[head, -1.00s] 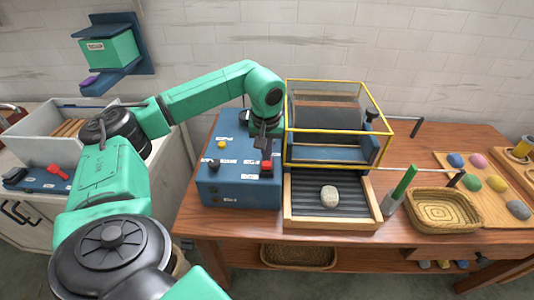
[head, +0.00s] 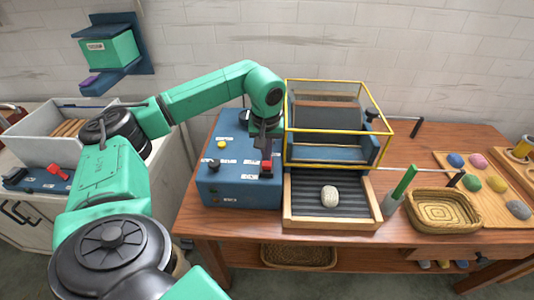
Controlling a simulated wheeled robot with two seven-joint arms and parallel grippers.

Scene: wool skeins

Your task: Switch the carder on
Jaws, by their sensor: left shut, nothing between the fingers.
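The carder's blue control box (head: 238,190) stands on the wooden table, with a yellow button, a dark knob and small indicator lamps on it. A red-topped switch (head: 266,167) sits at its right edge. The carder's body (head: 330,148), inside a yellow-edged guard, stands to the right, behind a ribbed feed tray (head: 301,205) holding a pale wool lump (head: 329,195). My left gripper (head: 262,142) is shut and empty, pointing down just behind and above the red switch. I cannot tell whether it touches the switch. My right gripper is out of view.
A wicker basket (head: 411,220) and a green-handled tool (head: 403,183) stand right of the feed tray. A wooden board (head: 510,212) with coloured skeins lies farther right. A grey crate (head: 36,140) is on the left counter. The yellow guard is close beside my left gripper.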

